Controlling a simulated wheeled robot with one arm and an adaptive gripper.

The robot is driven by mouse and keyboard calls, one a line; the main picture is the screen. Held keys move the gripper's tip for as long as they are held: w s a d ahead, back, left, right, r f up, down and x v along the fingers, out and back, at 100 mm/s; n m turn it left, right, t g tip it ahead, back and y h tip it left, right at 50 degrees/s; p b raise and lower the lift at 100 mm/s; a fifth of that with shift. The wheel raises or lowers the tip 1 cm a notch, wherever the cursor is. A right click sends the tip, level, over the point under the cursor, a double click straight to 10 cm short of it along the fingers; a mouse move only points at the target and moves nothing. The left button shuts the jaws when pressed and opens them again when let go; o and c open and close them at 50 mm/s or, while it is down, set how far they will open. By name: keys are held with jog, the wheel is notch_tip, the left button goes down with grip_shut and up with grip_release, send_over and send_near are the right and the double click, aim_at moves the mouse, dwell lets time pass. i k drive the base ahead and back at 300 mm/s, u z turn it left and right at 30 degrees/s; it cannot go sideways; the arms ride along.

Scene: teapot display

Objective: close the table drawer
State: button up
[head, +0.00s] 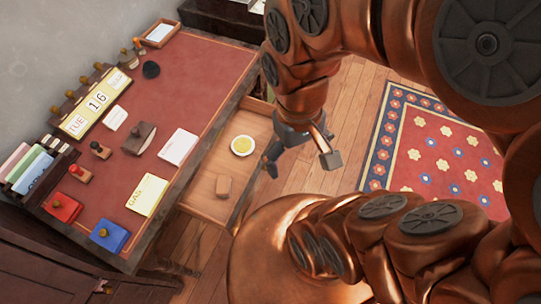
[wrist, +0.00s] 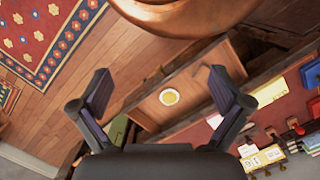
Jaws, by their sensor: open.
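The table drawer (head: 205,192) is pulled out from the right side of the red-topped desk (head: 199,100). A small dish with yellow contents (head: 243,145) and a brown block (head: 223,186) lie in it. My gripper (head: 301,161) is open and empty, just outside the drawer's outer front edge. One finger appears close to that edge in the head view; whether it touches I cannot tell. In the wrist view the drawer (wrist: 193,92) and the yellow dish (wrist: 169,97) show between the spread fingers of my gripper (wrist: 160,88).
Stamps, a calendar (head: 97,99), cards, and red and blue boxes stand on the desk. A patterned rug (head: 440,150) lies on the wooden floor to the right. Bare floor (head: 335,110) lies between the rug and the desk. My arm covers much of the head view's right side.

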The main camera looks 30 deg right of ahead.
aim_at(252, 118)
jog(key=z, duration=1.45)
jog(key=k, duration=0.9)
jog(key=u, duration=1.7)
